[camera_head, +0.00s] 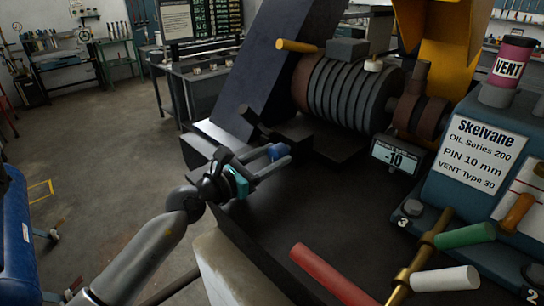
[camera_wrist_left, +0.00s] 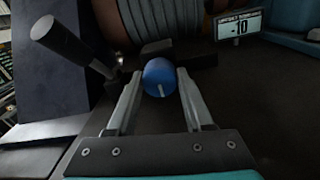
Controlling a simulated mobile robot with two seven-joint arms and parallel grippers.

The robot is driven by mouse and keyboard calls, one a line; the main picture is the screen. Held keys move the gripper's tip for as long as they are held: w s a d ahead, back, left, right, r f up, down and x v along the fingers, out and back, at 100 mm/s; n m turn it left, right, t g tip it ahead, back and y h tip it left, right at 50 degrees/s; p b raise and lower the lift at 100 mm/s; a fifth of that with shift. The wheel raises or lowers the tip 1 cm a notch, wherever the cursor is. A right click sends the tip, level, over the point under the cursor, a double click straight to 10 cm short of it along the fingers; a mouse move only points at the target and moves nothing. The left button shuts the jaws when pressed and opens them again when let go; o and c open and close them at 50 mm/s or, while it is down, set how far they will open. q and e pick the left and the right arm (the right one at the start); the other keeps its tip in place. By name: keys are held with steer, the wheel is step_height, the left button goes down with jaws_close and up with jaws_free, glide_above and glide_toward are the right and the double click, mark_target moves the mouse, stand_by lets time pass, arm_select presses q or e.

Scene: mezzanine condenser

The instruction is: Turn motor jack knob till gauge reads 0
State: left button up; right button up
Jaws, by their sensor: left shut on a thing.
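The blue motor jack knob (camera_head: 277,152) sits low in front of the ribbed motor and shows close up in the left wrist view (camera_wrist_left: 159,75), with a pale pointer mark on its face. My left gripper (camera_head: 279,154) has its two fingers on either side of the knob and is shut on it; the fingers also show in the left wrist view (camera_wrist_left: 158,88). The gauge (camera_head: 396,156) right of the motor reads -10, and it reads the same in the left wrist view (camera_wrist_left: 239,26). My right gripper is not in view.
A black-handled lever (camera_head: 252,119) stands just left of the knob. The ribbed motor (camera_head: 345,92) is behind it. The dark deck before the gauge is clear.

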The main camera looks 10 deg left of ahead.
arm_select(q)
jaws_close()
steer(key=n+p, duration=0.2)
steer(key=p, duration=0.1)
steer(key=shift+r+n, duration=0.15)
steer(key=shift+n, duration=0.25)
steer(key=n+p, duration=0.2)
steer(key=shift+n, duration=0.4)
steer(key=n+p, duration=0.2)
steer(key=n, duration=0.1)
steer(key=shift+n+p, duration=0.75)
steer(key=shift+n, duration=0.75)
